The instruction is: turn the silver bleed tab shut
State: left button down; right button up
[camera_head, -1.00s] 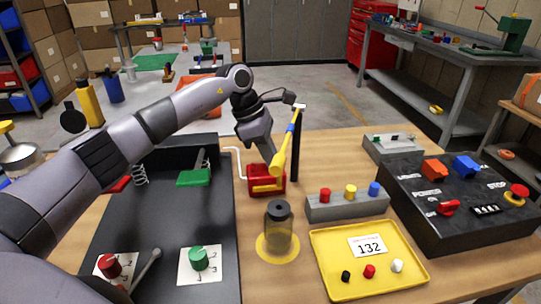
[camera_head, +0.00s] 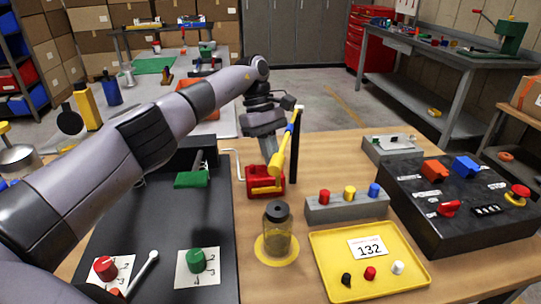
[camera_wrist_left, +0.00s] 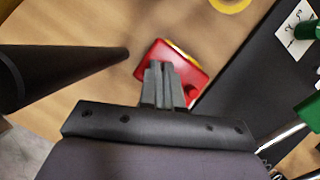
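A red block (camera_head: 268,180) with a yellow front stands on the wooden table, and it also shows in the left wrist view (camera_wrist_left: 160,62). I cannot make out a separate silver tab; the fingers cover part of the block's top. My right gripper is in neither view.
The yellow and blue lever (camera_head: 285,148) leans by a black post (camera_head: 295,155), close beside my fingers. A capped jar (camera_head: 277,230) stands in front. A grey button strip (camera_head: 345,207), a yellow tray (camera_head: 415,275) and a black console (camera_head: 455,225) fill the right.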

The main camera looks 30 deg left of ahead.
pick_arm(q)
jog(key=shift+w+r+m, duration=0.1)
jog(key=shift+m, duration=0.4)
jog(key=c, duration=1.3)
grip_release()
jog(key=shift+c, duration=0.2)
jog(key=shift+n, duration=0.4)
